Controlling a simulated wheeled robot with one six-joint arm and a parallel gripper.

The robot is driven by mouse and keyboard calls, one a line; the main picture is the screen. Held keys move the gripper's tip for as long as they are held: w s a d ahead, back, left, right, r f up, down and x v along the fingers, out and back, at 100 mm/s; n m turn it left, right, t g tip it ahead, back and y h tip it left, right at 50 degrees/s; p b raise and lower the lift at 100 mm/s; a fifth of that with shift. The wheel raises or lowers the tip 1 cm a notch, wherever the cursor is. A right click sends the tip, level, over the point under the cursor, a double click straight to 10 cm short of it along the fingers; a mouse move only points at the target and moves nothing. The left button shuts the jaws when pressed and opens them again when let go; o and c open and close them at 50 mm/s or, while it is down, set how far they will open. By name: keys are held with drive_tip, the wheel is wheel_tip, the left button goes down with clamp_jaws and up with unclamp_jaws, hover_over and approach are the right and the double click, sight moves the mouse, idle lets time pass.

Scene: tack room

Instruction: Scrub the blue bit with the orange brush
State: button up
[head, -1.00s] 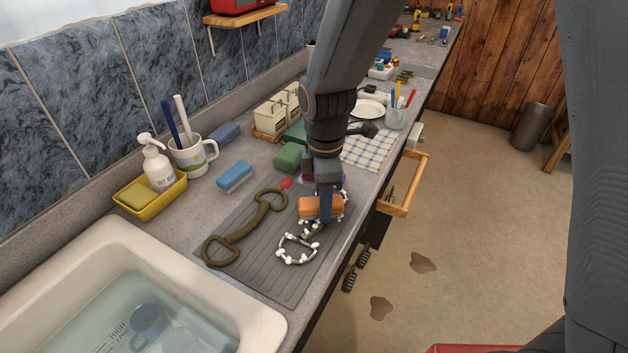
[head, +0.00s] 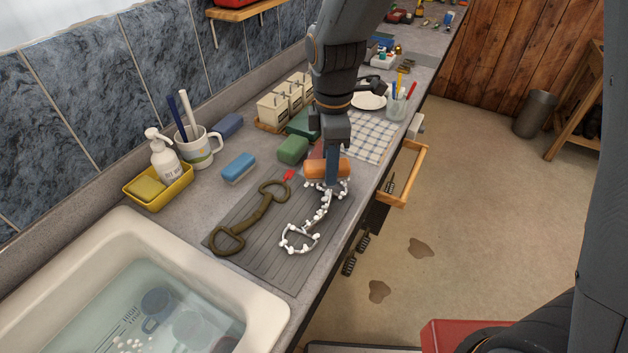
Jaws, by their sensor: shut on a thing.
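My gripper (head: 332,178) points down and is shut on the orange brush (head: 315,167), at the far end of a foam-covered bit (head: 298,238). The bit lies on the grey ribbed mat (head: 282,262), with white suds on its near ring, mouthpiece and far ring. Its colour under the foam looks grey; I cannot make out blue. The brush and fingers partly hide the far ring, and I cannot tell whether the bristles touch it. An olive-brown bit (head: 253,220) lies to the left on the same mat, without foam.
The sink (head: 262,300) holds water with a dark blue round object (head: 157,301) under it. A blue sponge (head: 238,168), green block (head: 293,149), mug (head: 203,150) and yellow tray (head: 180,188) stand left. A drawer (head: 408,185) stands open at right.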

drive_tip(key=shift+r, duration=0.3)
drive_tip(key=shift+d+r, duration=0.2)
drive_tip(key=s+d+r, duration=0.2)
drive_tip(key=d+r, duration=0.3)
drive_tip(key=d, duration=0.1)
drive_tip(key=shift+s+r, duration=0.3)
drive_tip(key=shift+s, duration=0.1)
drive_tip(key=shift+s, duration=0.15)
